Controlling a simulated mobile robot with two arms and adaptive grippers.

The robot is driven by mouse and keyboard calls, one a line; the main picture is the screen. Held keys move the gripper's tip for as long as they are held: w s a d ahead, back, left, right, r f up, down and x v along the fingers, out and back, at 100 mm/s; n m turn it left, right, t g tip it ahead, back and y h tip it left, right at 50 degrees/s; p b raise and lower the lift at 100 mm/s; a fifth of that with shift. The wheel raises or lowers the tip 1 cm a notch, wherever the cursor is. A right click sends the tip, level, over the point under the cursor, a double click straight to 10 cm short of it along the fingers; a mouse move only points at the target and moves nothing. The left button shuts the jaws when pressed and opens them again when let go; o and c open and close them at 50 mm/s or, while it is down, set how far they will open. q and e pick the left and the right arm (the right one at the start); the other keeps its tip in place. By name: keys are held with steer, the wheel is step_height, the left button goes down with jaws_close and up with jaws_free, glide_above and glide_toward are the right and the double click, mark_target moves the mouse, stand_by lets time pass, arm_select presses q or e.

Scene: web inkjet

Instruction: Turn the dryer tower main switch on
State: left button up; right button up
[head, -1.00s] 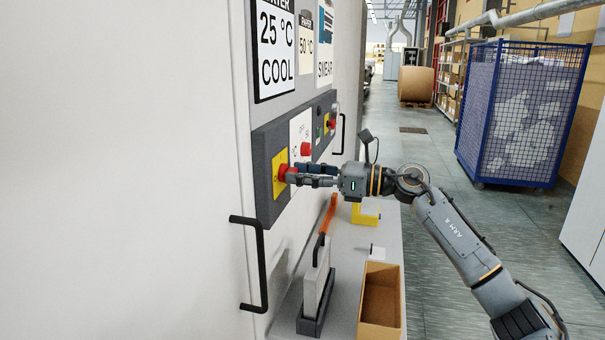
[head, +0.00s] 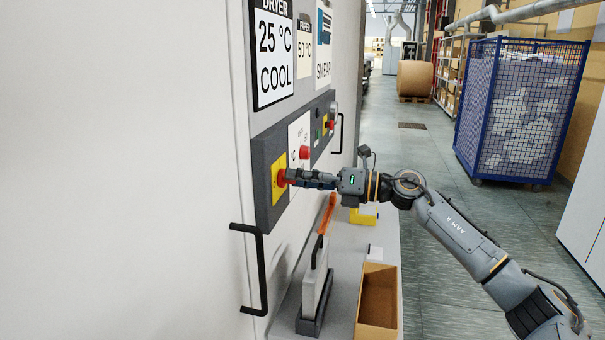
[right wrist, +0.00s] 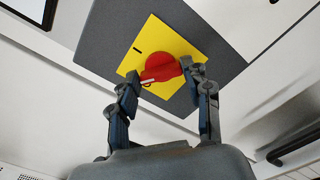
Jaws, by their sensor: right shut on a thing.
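The dryer tower main switch is a red rotary knob (head: 282,177) on a yellow plate (head: 278,188), on the dark panel of the pale machine wall. In the right wrist view the red knob (right wrist: 162,68) sits on its yellow plate (right wrist: 150,40). My right gripper (head: 292,177) is at the knob, shut on its handle. In the right wrist view its fingertips (right wrist: 160,76) lie on either side of the red handle, which looks tilted. The fingers partly hide the knob in the head view. My left gripper is out of view.
A sign (head: 271,50) above the panel reads 25 °C COOL. A black door handle (head: 261,270) juts out below left. An orange-handled tool (head: 327,222) and an open cardboard box (head: 378,300) stand on the ledge below. A blue mesh cart (head: 520,110) stands in the aisle.

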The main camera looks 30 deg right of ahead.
steer(key=shift+m+p, duration=3.75)
steer(key=shift+m, duration=1.55)
steer(key=o, duration=0.9)
steer(key=shift+w, duration=0.1)
steer(key=shift+o, duration=1.3)
steer(key=shift+w+f, duration=0.1)
